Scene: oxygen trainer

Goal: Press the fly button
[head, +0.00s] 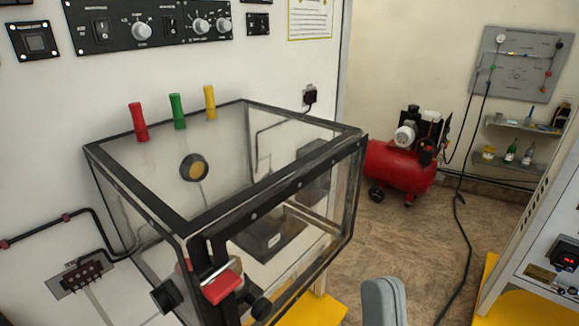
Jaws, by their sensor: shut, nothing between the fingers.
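No button with a readable "fly" label shows in the head view. A small black plate with a square dark button (37,42) is on the white wall panel at the upper left. Beside it is a long black control panel (128,46) with switches and grey knobs; its lettering is too small to read. A small black switch plate (258,23) is to its right. A grey rounded part of my arm stands at the bottom, right of centre. My gripper's fingers do not show.
A clear box with a black frame (363,180) juts out from the panel. Red, green and yellow cylinders (178,111) stand behind it. A red compressor (395,168) is on the floor at the back. A white cabinet (545,245) edges the right. Floor between is open, crossed by a black hose (459,240).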

